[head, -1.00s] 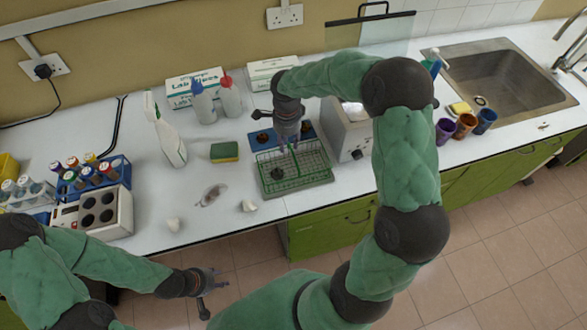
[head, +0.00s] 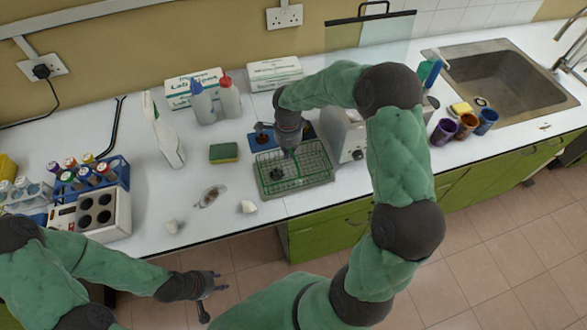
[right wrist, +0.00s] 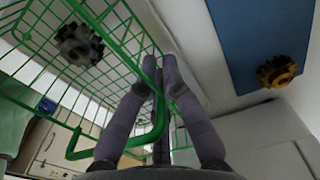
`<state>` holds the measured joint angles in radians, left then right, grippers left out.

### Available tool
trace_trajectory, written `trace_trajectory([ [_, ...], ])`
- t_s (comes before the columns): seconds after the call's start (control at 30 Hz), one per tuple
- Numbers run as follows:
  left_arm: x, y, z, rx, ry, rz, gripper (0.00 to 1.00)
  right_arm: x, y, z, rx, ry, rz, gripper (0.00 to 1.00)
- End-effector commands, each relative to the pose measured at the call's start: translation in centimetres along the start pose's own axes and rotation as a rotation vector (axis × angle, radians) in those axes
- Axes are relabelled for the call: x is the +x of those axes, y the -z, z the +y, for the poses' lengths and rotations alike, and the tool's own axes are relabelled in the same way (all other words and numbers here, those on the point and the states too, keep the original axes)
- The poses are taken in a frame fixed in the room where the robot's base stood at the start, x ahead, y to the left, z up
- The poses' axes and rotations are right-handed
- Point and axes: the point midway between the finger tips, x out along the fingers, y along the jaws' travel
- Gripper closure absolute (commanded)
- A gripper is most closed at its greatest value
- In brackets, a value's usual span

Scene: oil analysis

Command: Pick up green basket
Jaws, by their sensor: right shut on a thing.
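My right gripper (head: 289,154) reaches down into the basket area from above. In the right wrist view its two fingers (right wrist: 160,75) are closed together on a green wire bar of the basket. A dark gear-like part (right wrist: 80,45) lies in the basket. My left gripper (head: 216,298) is empty, with its fingers spread, in front of the counter.
A blue mat (head: 258,138) with a brass gear (right wrist: 277,71) lies behind the basket. A grey-white machine (head: 345,135) stands close to its right. Cups (head: 467,125) stand further right.

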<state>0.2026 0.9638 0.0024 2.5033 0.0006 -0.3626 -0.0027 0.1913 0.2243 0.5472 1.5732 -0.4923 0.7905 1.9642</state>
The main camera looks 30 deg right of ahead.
Motion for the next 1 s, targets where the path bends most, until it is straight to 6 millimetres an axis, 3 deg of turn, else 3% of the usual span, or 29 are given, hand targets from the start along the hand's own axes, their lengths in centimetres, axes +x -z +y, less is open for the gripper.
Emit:
trace_trajectory([
  [0.37,-0.1,0.0,0.0,0.0,0.0,0.0,0.6,-0.6,0.0,-0.1,0.0,0.001,0.0,1.0],
  [0.63,-0.7,0.0,0.2,0.0,0.0,0.0,0.6,-3.4,0.0,-0.1,0.0,0.004,0.001,1.0],
  [0.87,-1.3,-0.1,0.5,0.0,0.0,0.0,0.6,-6.8,-1.1,2.6,-0.001,0.005,0.0,1.0],
  [1.0,-1.9,-0.1,0.7,0.0,0.0,0.0,0.6,-9.8,-2.0,4.9,-0.003,0.006,-0.001,1.0],
])
